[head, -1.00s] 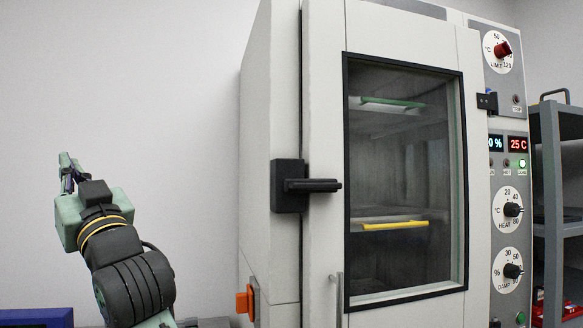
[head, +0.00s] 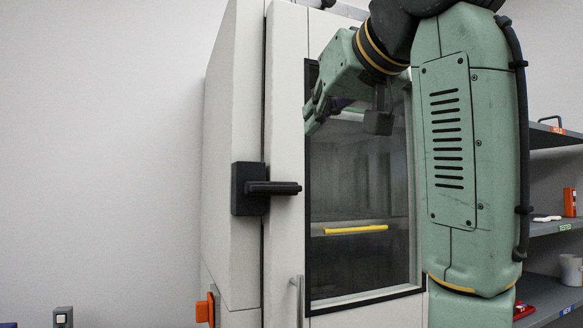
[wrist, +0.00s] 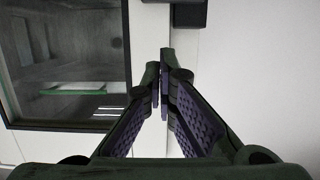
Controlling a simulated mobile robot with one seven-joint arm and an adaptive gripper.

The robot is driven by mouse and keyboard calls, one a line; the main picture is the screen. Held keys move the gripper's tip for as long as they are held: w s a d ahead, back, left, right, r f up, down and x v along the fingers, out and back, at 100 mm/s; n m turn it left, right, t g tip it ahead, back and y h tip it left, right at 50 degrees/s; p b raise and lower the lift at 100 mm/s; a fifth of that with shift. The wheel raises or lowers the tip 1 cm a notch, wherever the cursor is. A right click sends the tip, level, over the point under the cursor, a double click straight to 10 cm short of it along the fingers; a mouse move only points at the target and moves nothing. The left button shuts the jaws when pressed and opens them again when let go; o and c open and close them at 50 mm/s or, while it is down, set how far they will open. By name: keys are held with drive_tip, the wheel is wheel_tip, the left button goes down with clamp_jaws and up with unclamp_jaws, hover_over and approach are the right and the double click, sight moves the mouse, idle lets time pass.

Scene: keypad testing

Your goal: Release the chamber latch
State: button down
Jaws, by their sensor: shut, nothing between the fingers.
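The test chamber (head: 284,120) is a pale cabinet with a dark-framed window in its door. Its black latch (head: 248,188) is on the left edge, with the handle (head: 273,188) sticking out horizontally to the right across the door edge. My gripper (head: 309,118) is above and right of the latch, in front of the window's upper left corner, apart from the latch handle. In the wrist view my gripper (wrist: 163,80) is shut and empty, its purple ridged pads facing each other. A dark block, likely the latch (wrist: 187,13), shows beyond the fingertips at the top edge.
A yellow-edged shelf (head: 356,229) shows through the window, and a green-edged one (wrist: 72,90) shows in the wrist view. A vertical door handle (head: 298,295) is below the latch. Grey shelving (head: 552,228) stands right. My arm hides the control panel.

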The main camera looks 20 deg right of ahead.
idle(0.3)
drive_tip(key=p, duration=0.2)
hover_over(274, 188)
drive_tip(key=d, duration=0.3)
wheel_tip(274, 188, down, 2)
drive_tip(key=shift+s+f, duration=0.2)
drive_tip(key=shift+f, duration=0.95)
drive_tip(key=shift+s+f, duration=0.15)
drive_tip(key=shift+f, duration=0.95)
drive_tip(key=shift+w+f, duration=0.1)
drive_tip(key=shift+w, duration=0.05)
